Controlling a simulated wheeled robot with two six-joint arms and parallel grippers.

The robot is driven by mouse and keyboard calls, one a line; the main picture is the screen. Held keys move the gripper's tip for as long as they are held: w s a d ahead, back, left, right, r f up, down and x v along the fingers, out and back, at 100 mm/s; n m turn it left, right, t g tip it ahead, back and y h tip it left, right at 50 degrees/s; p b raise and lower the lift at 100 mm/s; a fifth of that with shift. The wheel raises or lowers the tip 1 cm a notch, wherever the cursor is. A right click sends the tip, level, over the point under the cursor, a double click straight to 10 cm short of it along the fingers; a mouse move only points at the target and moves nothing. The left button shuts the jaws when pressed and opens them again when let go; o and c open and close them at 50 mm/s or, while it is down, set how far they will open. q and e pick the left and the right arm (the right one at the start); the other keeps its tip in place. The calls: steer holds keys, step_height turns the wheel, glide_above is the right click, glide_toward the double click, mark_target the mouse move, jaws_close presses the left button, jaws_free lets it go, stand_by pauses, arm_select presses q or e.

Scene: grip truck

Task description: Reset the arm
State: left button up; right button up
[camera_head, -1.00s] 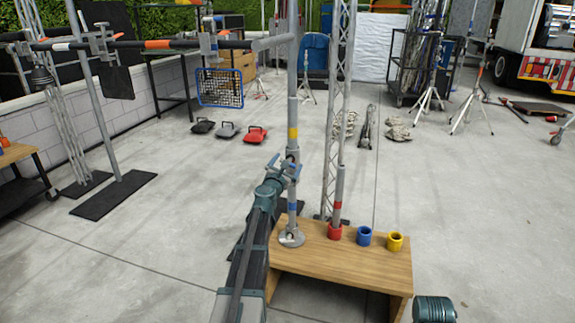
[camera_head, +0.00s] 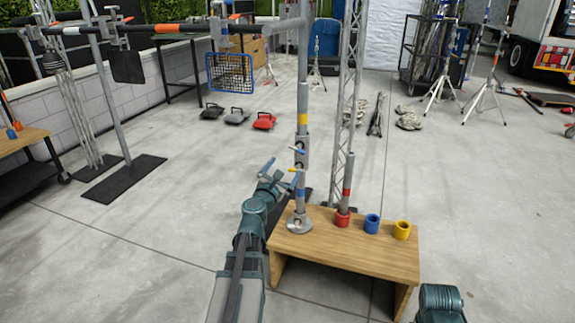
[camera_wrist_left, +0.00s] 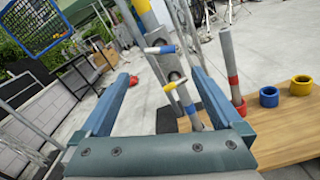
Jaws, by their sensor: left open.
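My left gripper (camera_head: 279,177) is open and empty, just left of a grey upright pole (camera_head: 302,130) with a yellow band. The pole stands on a round metal foot (camera_head: 299,223) at the left end of a wooden bench (camera_head: 345,253). In the left wrist view, my left gripper (camera_wrist_left: 163,78) has its fingers wide apart. The pole's blue-tipped handle (camera_wrist_left: 160,50) and yellow-tipped handle (camera_wrist_left: 170,87) show between and beyond the fingers, apparently untouched. My right gripper is out of view; only a teal part of my right arm shows at the lower right.
Red (camera_head: 342,219), blue (camera_head: 371,224) and yellow (camera_head: 402,230) cups stand on the bench; a red-banded pole (camera_head: 347,185) rises from the red one. A lattice truss (camera_head: 350,90) stands behind. A horizontal bar (camera_head: 180,27) crosses the upper left.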

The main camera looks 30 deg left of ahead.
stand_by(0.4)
arm_select(q)
steer(key=d+f+m+g+h, duration=0.25)
steer(key=d+m, duration=0.35)
steer(key=d, duration=0.4)
steer(key=d+f+m+g+h, duration=0.1)
steer(key=d+f+m+h, duration=0.25)
steer(key=d+m, duration=0.4)
steer(key=d+f+m+g+h, duration=0.25)
steer(key=d+m+h, duration=0.2)
steer(key=d, duration=0.65)
steer(key=s+d+f+m+g+y, duration=0.2)
steer(key=s+d+f+m+g, duration=0.6)
steer(key=s+d+f+m, duration=0.4)
steer(key=s+f+m+g+y, duration=0.1)
steer(key=s+m+g+y, duration=0.3)
steer(key=s+m, duration=0.55)
step_height(320, 180, up, 36)
steer(key=s+n+y+p, duration=0.1)
steer(key=p, duration=3.5)
steer(key=shift+s+a+f, duration=0.15)
steer(key=shift+s, duration=0.25)
